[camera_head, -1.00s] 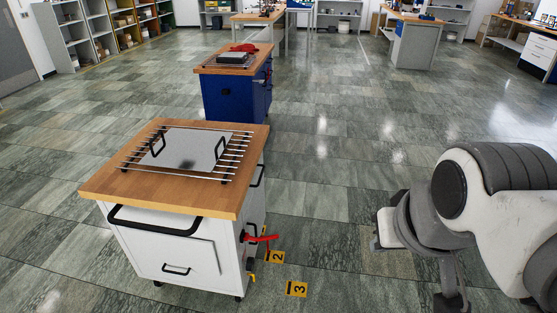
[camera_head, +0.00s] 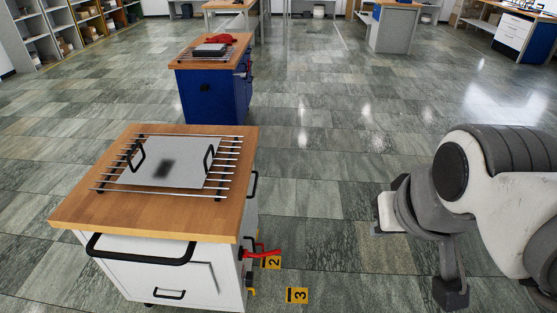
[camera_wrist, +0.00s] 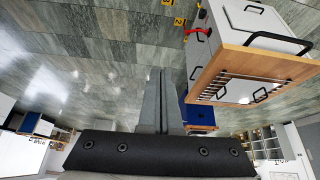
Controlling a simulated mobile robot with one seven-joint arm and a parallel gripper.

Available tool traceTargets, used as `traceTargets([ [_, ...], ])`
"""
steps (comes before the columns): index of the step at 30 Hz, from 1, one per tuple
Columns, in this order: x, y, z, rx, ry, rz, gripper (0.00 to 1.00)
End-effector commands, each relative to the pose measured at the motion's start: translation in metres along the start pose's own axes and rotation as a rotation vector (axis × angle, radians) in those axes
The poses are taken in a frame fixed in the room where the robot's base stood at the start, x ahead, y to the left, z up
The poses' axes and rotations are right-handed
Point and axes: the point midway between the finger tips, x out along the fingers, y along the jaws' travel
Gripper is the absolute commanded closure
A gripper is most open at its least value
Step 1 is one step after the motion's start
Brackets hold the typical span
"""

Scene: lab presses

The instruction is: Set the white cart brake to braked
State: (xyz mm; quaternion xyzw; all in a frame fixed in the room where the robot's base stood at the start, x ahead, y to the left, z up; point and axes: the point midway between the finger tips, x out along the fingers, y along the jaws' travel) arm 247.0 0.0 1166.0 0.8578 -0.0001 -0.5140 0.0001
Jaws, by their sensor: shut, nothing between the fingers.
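The white cart (camera_head: 205,278) with a wooden top stands at the lower left of the head view. A red lever (camera_head: 262,254) sticks out from its right side, above floor mark 2. A small yellow part (camera_head: 251,292) shows low at that side, near the wheel. I cannot tell the brake's setting. In the wrist view the cart (camera_wrist: 250,18) is upside down at upper right, with the red lever (camera_wrist: 195,31) at its left. My gripper (camera_wrist: 158,72) is shut and empty, in the air, apart from the cart. My arm is at the right of the head view.
A metal rack with a grey handled plate (camera_head: 170,165) is on the white cart's top. A blue cart (camera_head: 215,95) stands behind it. Yellow floor marks 2 (camera_head: 271,262) and 3 (camera_head: 297,296) lie beside the white cart. The floor between cart and arm is clear.

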Motion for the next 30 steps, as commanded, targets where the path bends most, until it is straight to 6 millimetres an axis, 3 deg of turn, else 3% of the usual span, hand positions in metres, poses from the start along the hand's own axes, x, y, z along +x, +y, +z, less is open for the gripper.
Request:
traceTargets([
  [9, 0.002, 0.0, 0.0, -0.004, -0.005, 0.001, 1.0],
  [14, 0.022, 0.004, 0.003, -0.061, -0.071, 0.026, 1.0],
  [30, 0.18, 0.029, 0.007, -0.655, -0.515, 0.321, 1.0],
])
